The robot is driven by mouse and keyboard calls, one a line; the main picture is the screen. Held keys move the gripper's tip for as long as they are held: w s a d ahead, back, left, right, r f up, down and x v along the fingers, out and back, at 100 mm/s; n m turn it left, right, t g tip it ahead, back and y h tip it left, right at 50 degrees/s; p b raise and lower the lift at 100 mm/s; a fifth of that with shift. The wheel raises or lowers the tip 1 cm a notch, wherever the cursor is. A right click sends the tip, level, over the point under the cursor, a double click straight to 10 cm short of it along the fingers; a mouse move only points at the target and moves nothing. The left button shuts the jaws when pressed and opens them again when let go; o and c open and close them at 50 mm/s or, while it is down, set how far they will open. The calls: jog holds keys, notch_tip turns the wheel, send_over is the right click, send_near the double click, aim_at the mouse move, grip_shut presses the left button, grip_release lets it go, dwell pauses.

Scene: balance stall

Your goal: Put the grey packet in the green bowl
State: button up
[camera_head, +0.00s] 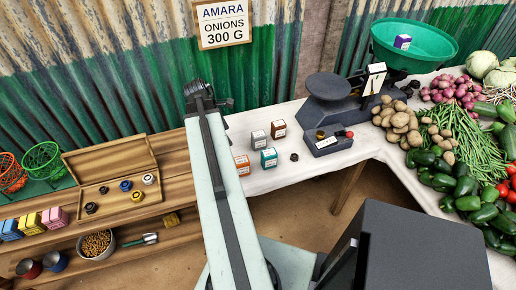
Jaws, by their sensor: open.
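The grey packet (259,139) stands on the white-covered table, among several other small packets. The green bowl (414,43) sits on the right side of the dark balance scale (352,100). A purple packet (402,41) is in the bowl. My gripper (200,88) is at the far end of my raised arm, left of the grey packet and apart from it. It is open and appears empty, though its fingers are small in this view.
A brown packet (278,129), an orange packet (242,165) and a teal packet (268,158) stand close around the grey one. A dark weight (294,157) lies to their right. Vegetables, including potatoes (398,122), crowd the right table. An open wooden box (122,205) is at left.

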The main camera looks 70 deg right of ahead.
aim_at(257, 136)
jog(key=shift+n+g, duration=0.6)
jog(key=s+d, duration=0.1)
jog(key=s, duration=0.2)
jog(key=s+d, duration=0.2)
jog(key=s, duration=0.1)
jog(key=s+d, duration=0.2)
jog(key=s, duration=0.2)
jog(key=shift+d+f+b, duration=0.25)
jog(key=shift+f+b, duration=0.05)
jog(key=shift+f, duration=0.1)
jog(key=b+x, duration=0.2)
jog(key=shift+f, duration=0.35)
jog(key=b+x, duration=0.1)
jog(key=b, duration=0.1)
jog(key=b+x, duration=0.1)
jog(key=x, duration=0.1)
jog(key=b+x, duration=0.2)
jog(key=shift+w+d+f+b, duration=0.1)
jog(key=shift+d+f+b, duration=0.1)
jog(key=shift+d+b, duration=0.15)
jog(key=shift+r, duration=0.2)
grip_shut()
